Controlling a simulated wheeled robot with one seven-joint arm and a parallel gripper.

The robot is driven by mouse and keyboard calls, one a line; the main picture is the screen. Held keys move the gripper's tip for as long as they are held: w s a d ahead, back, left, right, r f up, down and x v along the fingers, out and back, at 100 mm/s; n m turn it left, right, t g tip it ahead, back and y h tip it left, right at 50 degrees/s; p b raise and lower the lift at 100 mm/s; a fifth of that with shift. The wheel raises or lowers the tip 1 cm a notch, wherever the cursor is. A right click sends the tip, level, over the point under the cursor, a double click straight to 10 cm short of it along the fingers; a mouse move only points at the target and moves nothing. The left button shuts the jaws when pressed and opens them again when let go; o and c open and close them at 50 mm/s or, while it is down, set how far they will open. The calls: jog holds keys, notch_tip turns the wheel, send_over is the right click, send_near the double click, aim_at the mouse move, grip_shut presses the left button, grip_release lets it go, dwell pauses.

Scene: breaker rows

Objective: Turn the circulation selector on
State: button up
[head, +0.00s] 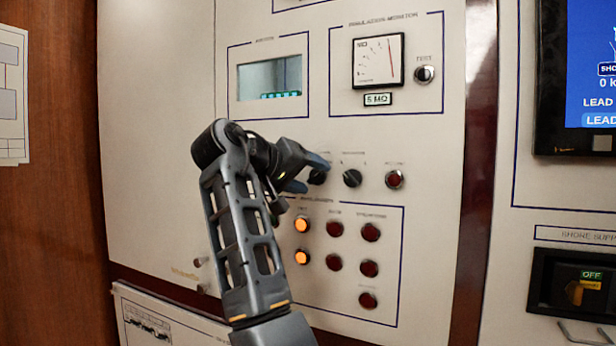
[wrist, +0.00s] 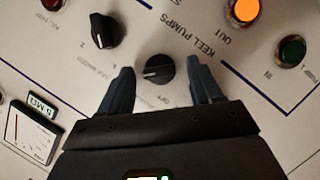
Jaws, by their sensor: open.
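Two black rotary selectors sit side by side on the cream panel. The left selector (head: 317,177) is partly hidden by my gripper (head: 313,176) in the head view. In the wrist view the same knob (wrist: 158,70) lies between my two open blue-grey fingers (wrist: 160,66), one on each side, with visible gaps. Its white pointer line runs roughly sideways in that view. The second selector (head: 352,178) is just to the right, and its knob also shows in the wrist view (wrist: 104,30). The labels are too blurred to tell which is the circulation selector.
A red lamp (head: 394,179) sits right of the selectors. Below is a lamp block with two lit orange lamps (head: 302,225) and several dark red ones. A gauge (head: 378,60) and a small display (head: 270,77) are above. A screen (head: 590,70) is at the right.

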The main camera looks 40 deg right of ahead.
jog(key=shift+a, duration=0.1)
jog(key=b+v, duration=0.1)
jog(key=v, duration=0.6)
jog(key=shift+a, duration=0.3)
jog(key=shift+r, duration=0.1)
